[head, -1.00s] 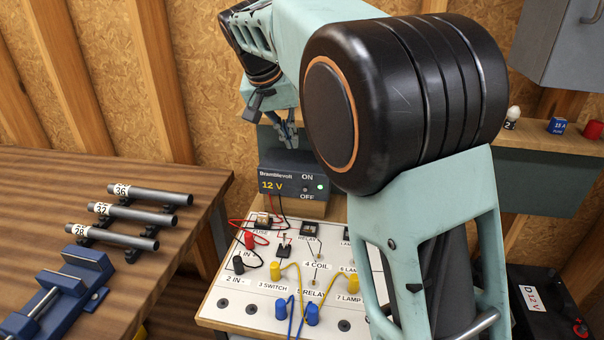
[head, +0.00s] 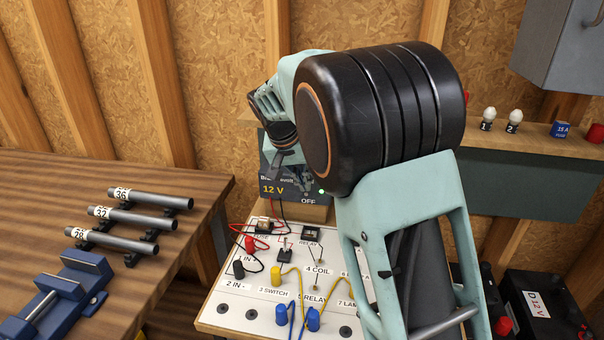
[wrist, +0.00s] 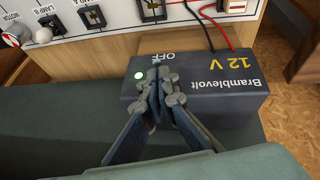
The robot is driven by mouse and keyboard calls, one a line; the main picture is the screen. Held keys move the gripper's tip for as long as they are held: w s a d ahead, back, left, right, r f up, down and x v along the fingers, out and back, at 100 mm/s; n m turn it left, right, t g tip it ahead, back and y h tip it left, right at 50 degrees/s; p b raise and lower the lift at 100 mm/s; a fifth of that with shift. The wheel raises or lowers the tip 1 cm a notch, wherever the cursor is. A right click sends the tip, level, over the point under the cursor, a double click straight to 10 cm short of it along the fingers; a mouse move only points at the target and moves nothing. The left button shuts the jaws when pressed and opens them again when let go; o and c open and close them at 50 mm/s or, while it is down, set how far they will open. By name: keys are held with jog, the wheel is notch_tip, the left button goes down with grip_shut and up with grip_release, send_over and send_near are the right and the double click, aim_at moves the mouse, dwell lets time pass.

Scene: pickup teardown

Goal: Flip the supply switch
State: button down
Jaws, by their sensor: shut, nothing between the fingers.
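The supply (head: 268,172), a dark box marked Bramblevolt 12 V, stands behind the white circuit board. It fills the middle of the wrist view (wrist: 215,100), upside down there, with its OFF label readable. A small green light (wrist: 139,75) glows beside the fingers. My gripper (wrist: 158,68) is shut and empty, its tips at the supply's front face next to the OFF label. The switch and the ON label are hidden behind the fingers. Whether the tips touch the switch, I cannot tell. In the head view my arm covers part of the supply.
The circuit board (head: 215,312) with jacks, wires and small parts lies in front of the supply. A wooden bench (head: 50,175) with several pipes and a blue vise (head: 60,295) is at left. A shelf (head: 480,143) with bulbs is at right. Red and black leads (wrist: 222,15) run from the supply.

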jog(key=shift+s+a+f+b, duration=0.15)
jog(key=shift+f+b, duration=0.15)
jog(key=shift+b, duration=0.65)
jog(key=shift+r+t, duration=0.1)
jog(key=shift+t, duration=0.2)
